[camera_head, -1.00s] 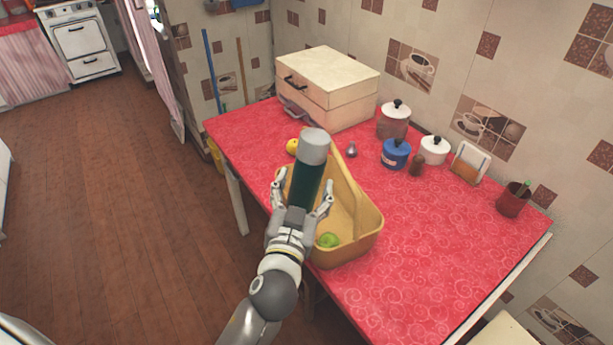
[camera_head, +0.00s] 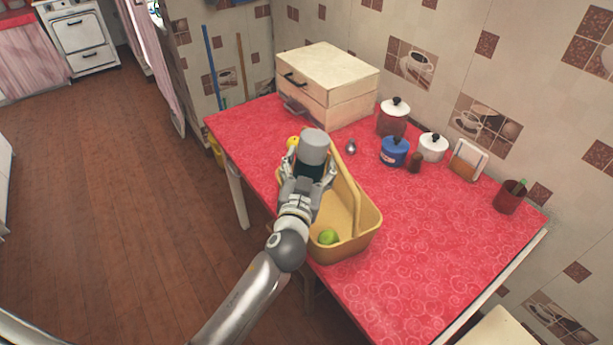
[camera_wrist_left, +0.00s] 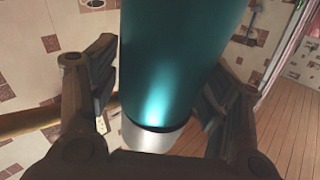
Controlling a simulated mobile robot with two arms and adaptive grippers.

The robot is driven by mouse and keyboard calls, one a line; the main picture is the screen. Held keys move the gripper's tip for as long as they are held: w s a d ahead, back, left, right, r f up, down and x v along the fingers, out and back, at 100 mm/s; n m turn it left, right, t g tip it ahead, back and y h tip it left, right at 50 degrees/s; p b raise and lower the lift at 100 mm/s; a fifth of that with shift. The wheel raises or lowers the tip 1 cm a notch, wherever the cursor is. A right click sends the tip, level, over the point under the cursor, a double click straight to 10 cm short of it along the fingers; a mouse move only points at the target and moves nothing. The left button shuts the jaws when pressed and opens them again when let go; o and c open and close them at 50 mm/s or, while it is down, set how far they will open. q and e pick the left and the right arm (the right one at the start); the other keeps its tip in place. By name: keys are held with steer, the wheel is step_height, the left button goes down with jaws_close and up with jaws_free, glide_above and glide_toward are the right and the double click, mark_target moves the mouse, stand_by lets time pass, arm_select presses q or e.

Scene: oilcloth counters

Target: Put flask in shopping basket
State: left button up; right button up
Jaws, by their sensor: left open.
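The flask (camera_head: 314,147) is dark teal with a grey cap, upright or nearly so, at the left part of the yellow shopping basket (camera_head: 364,222). I cannot tell whether its base rests inside the basket. In the left wrist view the teal body of the flask (camera_wrist_left: 170,60) fills the middle, with a silver end. My left gripper (camera_head: 311,166) is open, with its fingers on either side of the flask. Gaps show between the fingers and the flask in the wrist view. The gripper hides the flask's lower part in the head view. My right gripper is not in view.
A green fruit (camera_head: 328,237) lies in the basket's near end. The basket stands at the left edge of the red table (camera_head: 440,240). A yellow fruit (camera_head: 293,140), a cream box (camera_head: 328,85), a blue pot (camera_head: 395,152) and other kitchenware stand behind. The right front of the table is clear.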

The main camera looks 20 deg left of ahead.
arm_select(q)
steer(key=c, duration=1.2)
steer(key=shift+r, duration=0.1)
steer(key=shift+c, duration=1.3)
